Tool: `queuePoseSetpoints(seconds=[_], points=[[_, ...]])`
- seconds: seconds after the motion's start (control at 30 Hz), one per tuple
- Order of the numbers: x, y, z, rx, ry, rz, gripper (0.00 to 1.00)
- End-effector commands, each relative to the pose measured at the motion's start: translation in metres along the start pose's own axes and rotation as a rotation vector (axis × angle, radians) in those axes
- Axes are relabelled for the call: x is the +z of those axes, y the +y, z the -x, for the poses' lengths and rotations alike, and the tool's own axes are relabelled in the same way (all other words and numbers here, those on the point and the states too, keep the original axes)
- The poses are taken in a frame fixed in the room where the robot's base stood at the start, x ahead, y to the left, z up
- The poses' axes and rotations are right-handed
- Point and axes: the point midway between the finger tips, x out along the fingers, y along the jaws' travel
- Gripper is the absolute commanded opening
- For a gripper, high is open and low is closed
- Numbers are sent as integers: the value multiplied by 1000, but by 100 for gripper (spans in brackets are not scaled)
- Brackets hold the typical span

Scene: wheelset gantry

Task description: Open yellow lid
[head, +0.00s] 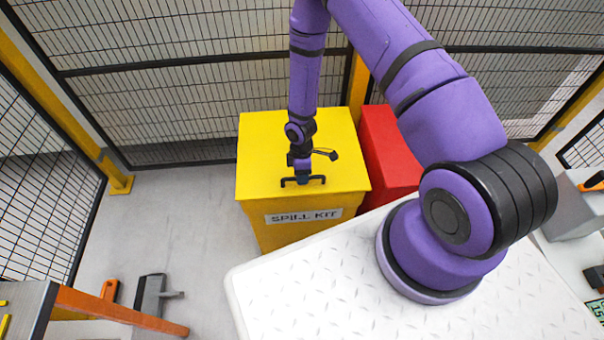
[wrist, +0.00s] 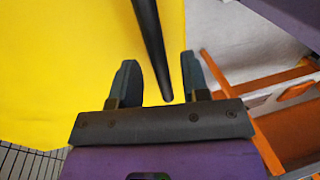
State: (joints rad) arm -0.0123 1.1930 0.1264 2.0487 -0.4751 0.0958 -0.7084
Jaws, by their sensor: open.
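The yellow lid (head: 265,170) lies flat and closed on top of the yellow box (head: 290,237), which has a SPILL KIT label on its front. A black bar handle (head: 322,179) is on the lid near its front edge. My gripper (head: 303,178) is over the handle, pointing down. In the wrist view, my gripper (wrist: 160,72) is open, and the dark handle (wrist: 150,40) runs between its two fingers with gaps on both sides. The lid (wrist: 60,60) fills the left of that view. I cannot tell whether the fingers touch the lid.
A red box (head: 388,155) stands close to the right of the yellow box. Black mesh fencing (head: 180,100) with yellow posts rises behind. My white base top is in front. An orange-edged frame (head: 120,312) and a dustpan (head: 152,295) are at lower left. Floor left of the box is clear.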

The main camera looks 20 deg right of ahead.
Motion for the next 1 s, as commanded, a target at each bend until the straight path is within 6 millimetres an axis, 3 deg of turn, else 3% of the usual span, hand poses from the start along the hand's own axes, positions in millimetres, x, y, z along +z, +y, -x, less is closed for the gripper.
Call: queuePoseSetpoints(seconds=[0.27, 0.47, 0.77, 1.0], points=[[0, 0, -2, 0, 0, -1, 42], [0, 0, -1, 0, 0, -1, 1], [1, 0, 1, -6, 0, -2, 0], [1, 0, 22, -54, 3, -4, 0]])
